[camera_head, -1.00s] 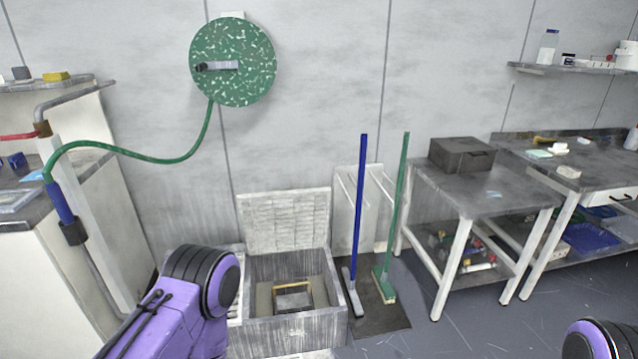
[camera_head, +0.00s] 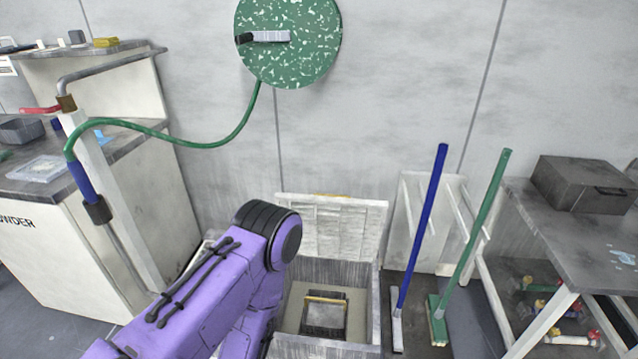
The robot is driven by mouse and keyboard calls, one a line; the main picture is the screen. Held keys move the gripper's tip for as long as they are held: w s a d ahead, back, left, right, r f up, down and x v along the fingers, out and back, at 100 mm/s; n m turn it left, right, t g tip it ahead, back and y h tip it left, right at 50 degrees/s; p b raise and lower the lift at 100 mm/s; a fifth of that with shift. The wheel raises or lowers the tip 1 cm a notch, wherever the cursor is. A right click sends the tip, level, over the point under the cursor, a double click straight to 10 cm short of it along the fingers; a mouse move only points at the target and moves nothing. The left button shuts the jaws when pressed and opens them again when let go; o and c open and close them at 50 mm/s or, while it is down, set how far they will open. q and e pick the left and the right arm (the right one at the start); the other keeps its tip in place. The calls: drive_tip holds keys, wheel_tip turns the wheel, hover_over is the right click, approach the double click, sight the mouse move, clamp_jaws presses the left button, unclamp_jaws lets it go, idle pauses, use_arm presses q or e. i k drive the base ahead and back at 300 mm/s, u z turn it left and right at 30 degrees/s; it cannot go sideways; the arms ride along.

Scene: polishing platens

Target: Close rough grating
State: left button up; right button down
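The rough grating seems to be the pale slatted panel (camera_head: 345,229) that stands upright at the back of a grey open box-like pit (camera_head: 365,300) by the wall. The pit is open at the top. Inside it sits a dark container with a tan rim (camera_head: 325,314). My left purple arm reaches in from the lower left and covers the pit's left side and part of the panel's left edge. Its gripper is not in view. My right arm and gripper are not in view.
A blue-handled tool (camera_head: 421,225) and a green-handled brush (camera_head: 476,225) lean just right of the pit. A table with a dark box (camera_head: 580,184) stands further right. A green hose (camera_head: 215,141) hangs at left, beside a white cabinet (camera_head: 75,240).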

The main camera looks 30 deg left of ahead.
sight(334, 230)
drive_tip(key=u, duration=0.7)
drive_tip(key=i, duration=0.65)
drive_tip(key=u, duration=0.8)
